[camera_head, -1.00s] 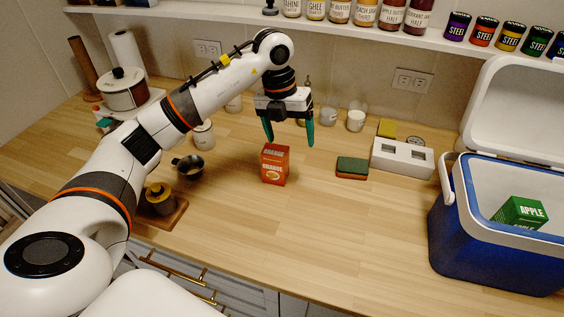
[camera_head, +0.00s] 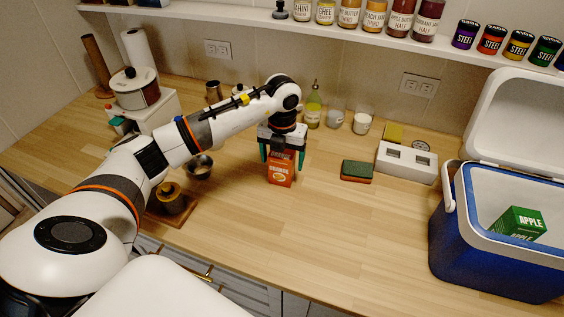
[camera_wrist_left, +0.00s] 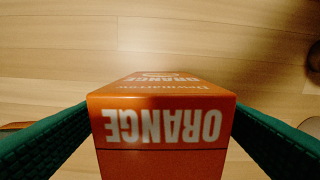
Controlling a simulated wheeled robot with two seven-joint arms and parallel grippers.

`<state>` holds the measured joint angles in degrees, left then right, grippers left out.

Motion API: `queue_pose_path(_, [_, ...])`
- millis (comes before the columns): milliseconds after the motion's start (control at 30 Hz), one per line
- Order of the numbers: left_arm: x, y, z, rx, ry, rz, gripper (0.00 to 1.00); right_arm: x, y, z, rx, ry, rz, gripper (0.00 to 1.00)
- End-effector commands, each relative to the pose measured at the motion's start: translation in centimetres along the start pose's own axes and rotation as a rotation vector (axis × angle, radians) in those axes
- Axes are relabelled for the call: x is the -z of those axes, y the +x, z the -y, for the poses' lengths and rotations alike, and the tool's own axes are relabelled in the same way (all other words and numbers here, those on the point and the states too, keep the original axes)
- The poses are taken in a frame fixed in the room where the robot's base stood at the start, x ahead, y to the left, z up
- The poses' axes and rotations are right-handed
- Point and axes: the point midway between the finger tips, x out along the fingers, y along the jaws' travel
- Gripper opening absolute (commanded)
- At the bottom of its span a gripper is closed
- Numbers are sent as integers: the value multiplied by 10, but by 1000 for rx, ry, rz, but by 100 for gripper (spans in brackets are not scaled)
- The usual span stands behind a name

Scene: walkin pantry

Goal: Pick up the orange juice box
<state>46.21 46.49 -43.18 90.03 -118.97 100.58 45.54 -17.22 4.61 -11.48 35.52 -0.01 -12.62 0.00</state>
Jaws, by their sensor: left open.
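The orange juice box (camera_head: 281,174) stands upright on the wooden counter in the middle of the head view. My left gripper (camera_head: 282,159) is lowered over it, with its green fingers on either side of the box's upper part. In the left wrist view the box (camera_wrist_left: 160,122) fills the middle, its ORANGE lettering upside down. The open left gripper's fingers (camera_wrist_left: 162,130) flank it there; whether either finger touches the box I cannot tell. My right gripper is not in view.
A blue cooler (camera_head: 470,250) holding a green apple box (camera_head: 519,224) stands at the right. A small dark cup (camera_head: 199,167) is at left. The front counter is clear.

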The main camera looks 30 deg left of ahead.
Motion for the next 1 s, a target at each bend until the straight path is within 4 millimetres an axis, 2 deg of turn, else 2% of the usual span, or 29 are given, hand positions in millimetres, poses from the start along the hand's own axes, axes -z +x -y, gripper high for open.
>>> queue_pose_path(133, [0, 14, 0, 0, 0, 1, 82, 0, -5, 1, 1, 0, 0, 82])
queue_pose_path(367, [0, 17, 0, 0, 1, 0, 82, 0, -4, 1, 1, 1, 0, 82])
queue_pose_path(467, [0, 17, 0, 0, 1, 0, 69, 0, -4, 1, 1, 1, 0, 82])
queue_pose_path(733, [0, 17, 0, 0, 1, -1, 26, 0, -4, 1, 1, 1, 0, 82])
queue_pose_path(1000, [1, 13, 0, -1, 0, -3, 26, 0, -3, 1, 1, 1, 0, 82])
